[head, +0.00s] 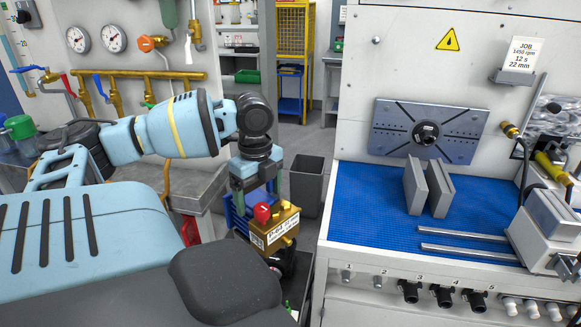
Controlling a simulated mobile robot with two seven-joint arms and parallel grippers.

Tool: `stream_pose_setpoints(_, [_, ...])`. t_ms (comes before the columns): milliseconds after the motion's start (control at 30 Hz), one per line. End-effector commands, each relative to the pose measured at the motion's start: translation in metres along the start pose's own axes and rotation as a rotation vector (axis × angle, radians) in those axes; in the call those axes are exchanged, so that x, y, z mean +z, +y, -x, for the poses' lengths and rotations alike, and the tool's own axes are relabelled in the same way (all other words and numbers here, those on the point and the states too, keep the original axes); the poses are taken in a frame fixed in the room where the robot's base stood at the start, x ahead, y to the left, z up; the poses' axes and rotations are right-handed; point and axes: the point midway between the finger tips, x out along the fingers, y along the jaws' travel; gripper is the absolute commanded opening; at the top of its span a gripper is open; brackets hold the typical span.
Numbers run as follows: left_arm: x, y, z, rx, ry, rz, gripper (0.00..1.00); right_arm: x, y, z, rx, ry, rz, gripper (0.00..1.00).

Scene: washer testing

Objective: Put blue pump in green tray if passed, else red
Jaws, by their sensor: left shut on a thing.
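My left gripper (257,182) points down and is shut on the blue pump (233,214). The pump has a blue ribbed body, a brass-coloured block with a white label and a red knob on top. It hangs beside the left front corner of the test bench, above a dark area where a bit of green shows. Part of its blue body is hidden by the gripper. My right gripper is not in view. I cannot make out a green or red tray clearly; a small red piece (190,232) shows left of the pump.
The test bench with a blue mat (375,230) stands at right, holding two grey upright plates (428,188), two rods and a clamp block (548,228). A job card (523,53) hangs above. A grey bin (307,186) stands behind the pump. Brass pipes line the left wall.

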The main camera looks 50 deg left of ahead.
Motion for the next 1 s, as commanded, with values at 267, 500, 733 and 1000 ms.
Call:
stream_pose_setpoints(267, [-0.001,0.016,-0.054,-0.004,0.006,0.273,0.33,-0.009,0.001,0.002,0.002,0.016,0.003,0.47])
stream_pose_setpoints(500, [-0.017,0.033,-0.105,0.003,0.002,0.516,0.33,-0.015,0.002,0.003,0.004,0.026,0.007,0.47])
stream_pose_setpoints(733, [-0.050,0.047,-0.148,0.010,0.001,0.734,0.33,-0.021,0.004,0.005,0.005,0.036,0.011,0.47])
stream_pose_setpoints(1000, [-0.105,0.056,-0.182,0.016,0.003,0.951,0.33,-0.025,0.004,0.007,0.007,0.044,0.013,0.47])
